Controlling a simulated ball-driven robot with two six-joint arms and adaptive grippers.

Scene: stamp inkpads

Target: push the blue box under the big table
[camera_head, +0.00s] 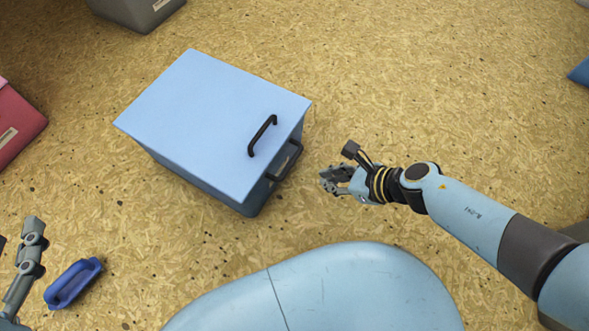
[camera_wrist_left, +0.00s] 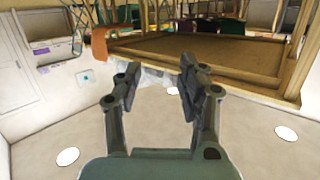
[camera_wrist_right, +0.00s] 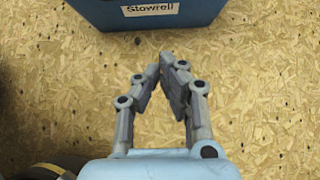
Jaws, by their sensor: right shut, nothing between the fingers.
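The blue box (camera_head: 210,115) stands on the floor in the head view, with a light blue lid and black handles. A dark blue box side with a "Stowrell" label (camera_wrist_right: 150,14) shows at the top of the right wrist view and looks like the same box. My right gripper (camera_head: 330,180) is shut and empty, just right of the box's handle side and apart from it. It also shows in the right wrist view (camera_wrist_right: 161,70). My left gripper (camera_wrist_left: 160,74) is open and empty, far from the box. A wooden frame (camera_wrist_left: 230,52), possibly the table, shows in the left wrist view.
A small blue object (camera_head: 73,284) lies near my left arm. A grey bin (camera_head: 140,10) stands beyond the box and a red container (camera_head: 15,125) at the left. Another blue thing (camera_head: 581,72) is at the right edge.

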